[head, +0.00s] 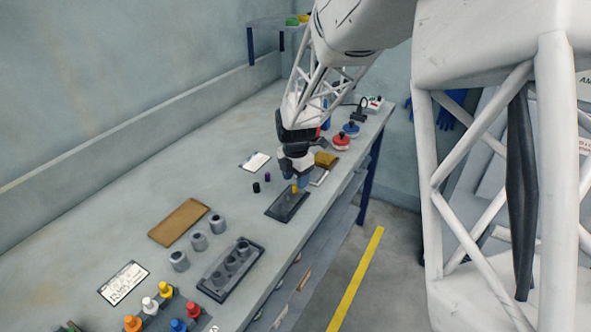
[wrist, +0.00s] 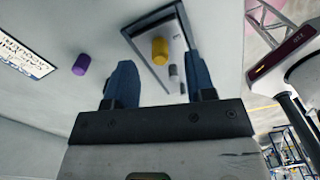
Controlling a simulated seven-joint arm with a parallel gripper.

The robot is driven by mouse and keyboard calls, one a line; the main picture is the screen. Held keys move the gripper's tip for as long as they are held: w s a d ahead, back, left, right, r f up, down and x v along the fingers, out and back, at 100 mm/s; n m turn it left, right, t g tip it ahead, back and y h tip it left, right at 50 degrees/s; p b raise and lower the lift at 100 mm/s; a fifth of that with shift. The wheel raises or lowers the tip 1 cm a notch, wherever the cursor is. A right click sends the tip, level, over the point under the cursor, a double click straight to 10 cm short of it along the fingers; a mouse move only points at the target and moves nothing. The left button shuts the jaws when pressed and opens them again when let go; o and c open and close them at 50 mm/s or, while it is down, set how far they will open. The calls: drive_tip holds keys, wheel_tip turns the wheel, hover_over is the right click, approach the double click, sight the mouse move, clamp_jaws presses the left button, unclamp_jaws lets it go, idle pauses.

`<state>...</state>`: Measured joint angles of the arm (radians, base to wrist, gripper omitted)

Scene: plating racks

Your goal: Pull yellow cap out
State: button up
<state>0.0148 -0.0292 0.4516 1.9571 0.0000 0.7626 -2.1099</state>
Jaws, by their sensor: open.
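The yellow cap (head: 295,188) stands in a dark rack (head: 283,208) on the bench, right under my gripper (head: 298,180) in the head view. In the wrist view the yellow cap (wrist: 160,51) shows between and beyond the two blue fingertips of my gripper (wrist: 160,66). The fingers are apart, one on each side in the picture, with nothing held. I cannot tell how far the fingertips are from the cap. A small grey piece (wrist: 174,76) shows near the cap, partly hidden by the right finger.
A purple cap (wrist: 81,64) and a dark cap (head: 256,187) stand left of the rack. A second rack (head: 232,270), grey cylinders (head: 198,241) and a brown board (head: 179,222) lie nearer. Coloured caps (head: 165,290) stand at front left. The bench's right edge is close.

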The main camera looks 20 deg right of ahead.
sight(295, 185)
drive_tip(key=shift+f, duration=1.55)
clamp_jaws()
drive_tip(key=c, duration=0.7)
unclamp_jaws()
clamp_jaws()
drive_tip(key=shift+r, duration=2.65)
